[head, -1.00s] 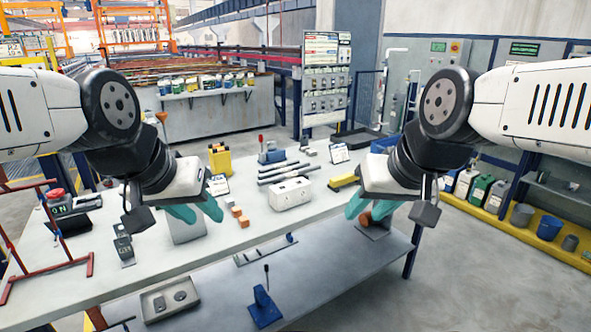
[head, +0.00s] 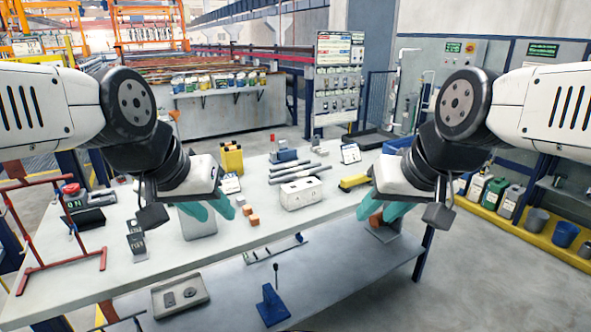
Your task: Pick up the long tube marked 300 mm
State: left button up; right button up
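Several dark grey tubes (head: 290,173) lie side by side on the table, behind the white box, near the middle of the head view. Their lengths differ little at this size, and no 300 mm marking is readable. My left gripper (head: 208,208) has teal fingers that look spread and empty, over the table to the left of the tubes and nearer to me. My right gripper (head: 383,210) also has spread teal fingers, to the right of the tubes by the table's right end. Neither gripper touches a tube.
A white box (head: 300,194) stands just in front of the tubes. A yellow block (head: 231,159) stands behind left, and a yellow-and-black item (head: 353,183) lies to the right. Small orange blocks (head: 252,218) sit near my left gripper. A red frame (head: 62,262) stands at left.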

aim_at(304, 174)
jog(key=i+l, duration=0.1)
jog(key=i, duration=0.4)
jog(key=i+j+u, duration=0.25)
jog(key=i, duration=0.25)
jog(key=l, duration=0.1)
